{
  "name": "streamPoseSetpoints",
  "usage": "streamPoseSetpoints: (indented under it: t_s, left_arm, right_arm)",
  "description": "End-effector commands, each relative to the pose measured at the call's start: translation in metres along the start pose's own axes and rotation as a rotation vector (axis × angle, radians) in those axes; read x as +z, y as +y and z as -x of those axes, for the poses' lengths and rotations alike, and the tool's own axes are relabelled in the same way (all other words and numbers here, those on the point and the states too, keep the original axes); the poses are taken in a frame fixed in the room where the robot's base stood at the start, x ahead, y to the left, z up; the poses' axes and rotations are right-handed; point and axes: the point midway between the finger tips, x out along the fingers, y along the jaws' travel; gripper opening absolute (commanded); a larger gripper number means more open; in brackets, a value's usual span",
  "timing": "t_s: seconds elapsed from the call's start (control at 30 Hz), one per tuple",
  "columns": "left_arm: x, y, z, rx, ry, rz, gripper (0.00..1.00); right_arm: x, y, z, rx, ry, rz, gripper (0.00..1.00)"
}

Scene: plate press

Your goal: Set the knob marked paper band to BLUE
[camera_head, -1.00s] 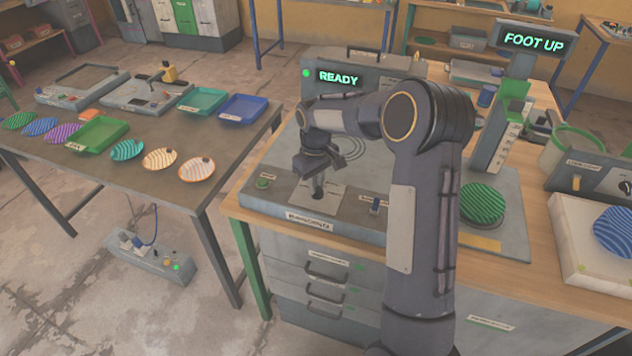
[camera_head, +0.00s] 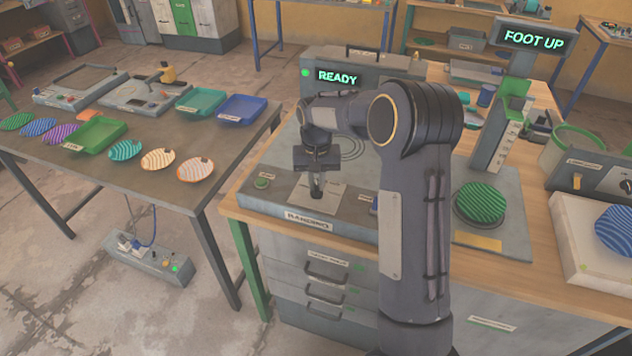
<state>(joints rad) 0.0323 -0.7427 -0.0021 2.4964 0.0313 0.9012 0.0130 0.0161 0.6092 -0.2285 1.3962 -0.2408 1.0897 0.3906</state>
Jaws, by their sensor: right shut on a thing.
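My right gripper (camera_head: 317,183) points down over a pale plate (camera_head: 333,201) on the front of the grey machine labelled BANDING (camera_head: 306,219). It is shut on a small dark knob, presumably the paper band knob, which the fingers mostly hide. The marks around the knob are too small to read, so I cannot tell which setting it points to. The display (camera_head: 337,77) behind reads READY. My left gripper is not in view.
A green striped plate (camera_head: 480,202) lies right of my forearm, under a press with a FOOT UP sign (camera_head: 534,39). The left table holds trays and several striped plates.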

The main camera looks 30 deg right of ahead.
Motion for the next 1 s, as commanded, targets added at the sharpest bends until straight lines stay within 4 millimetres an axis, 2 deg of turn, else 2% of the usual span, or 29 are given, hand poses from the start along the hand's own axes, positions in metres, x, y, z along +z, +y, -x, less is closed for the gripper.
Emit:
streamPoseSetpoints:
  t_s: [0.4,0.7,1.0]
  left_arm:
    - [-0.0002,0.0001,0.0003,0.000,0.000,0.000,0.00]
    - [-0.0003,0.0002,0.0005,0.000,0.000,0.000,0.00]
    - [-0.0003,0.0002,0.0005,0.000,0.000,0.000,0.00]
  right_arm:
    - [-0.0003,0.0018,0.0010,0.000,0.002,-0.288,0.00]
    - [-0.0001,0.0017,0.0010,-0.001,0.002,-0.370,0.00]
    - [-0.0002,0.0019,0.0010,-0.002,0.002,-0.381,0.00]
